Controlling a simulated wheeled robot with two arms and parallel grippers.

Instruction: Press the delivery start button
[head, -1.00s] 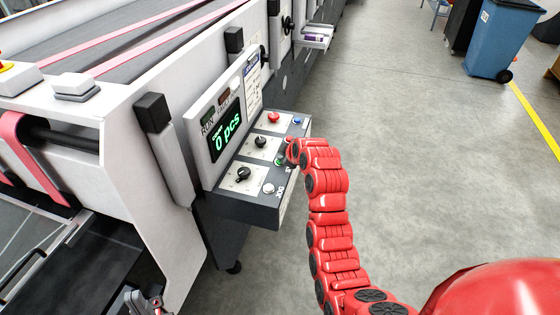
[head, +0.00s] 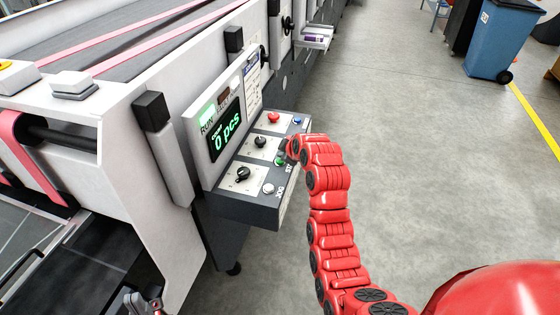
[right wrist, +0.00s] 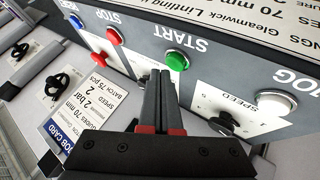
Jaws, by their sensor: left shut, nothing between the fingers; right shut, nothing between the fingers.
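The green START button (right wrist: 177,60) is on the grey control panel in the right wrist view. It also shows in the head view (head: 279,161), partly beside my right gripper. My right gripper (right wrist: 160,74) is shut and empty, its black fingertips just beside the START button in the picture; I cannot see contact. In the head view the right gripper (head: 284,146) is mostly hidden by the red arm. The RUN lamp (head: 207,113) glows bright green above a display (head: 226,130) reading 0 pcs. My left gripper (head: 142,303) is shut at the bottom edge, partly cut off.
The panel also carries a red STOP button (right wrist: 113,36), a blue button (right wrist: 76,22), a white JOG button (right wrist: 277,101) and black knobs (right wrist: 225,122). The machine body fills the left. Open floor lies right, with a blue bin (head: 503,40) far off.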

